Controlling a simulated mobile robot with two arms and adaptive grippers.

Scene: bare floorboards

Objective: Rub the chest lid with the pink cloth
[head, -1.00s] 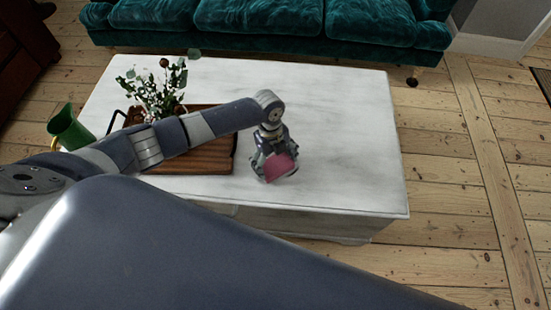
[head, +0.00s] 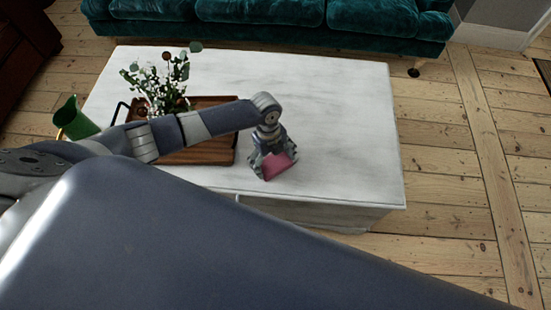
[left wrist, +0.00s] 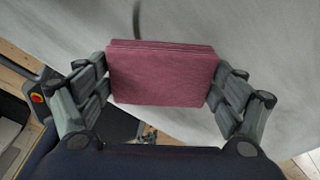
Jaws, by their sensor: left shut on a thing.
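The chest lid (head: 345,125) is a worn white flat top in the middle of the head view; it also fills the back of the left wrist view (left wrist: 270,40). My left gripper (head: 273,165) is over the lid's front part, right of the tray. It is shut on the pink cloth (head: 279,166), a folded pad. In the left wrist view the cloth (left wrist: 162,73) sits between the two fingers. I cannot tell whether the cloth touches the lid. My right gripper is not in view.
A wooden tray (head: 212,150) with dark handles lies on the lid's left part, with a flowering plant (head: 160,85) on it. A teal sofa (head: 260,10) is behind. The lid's right side is clear.

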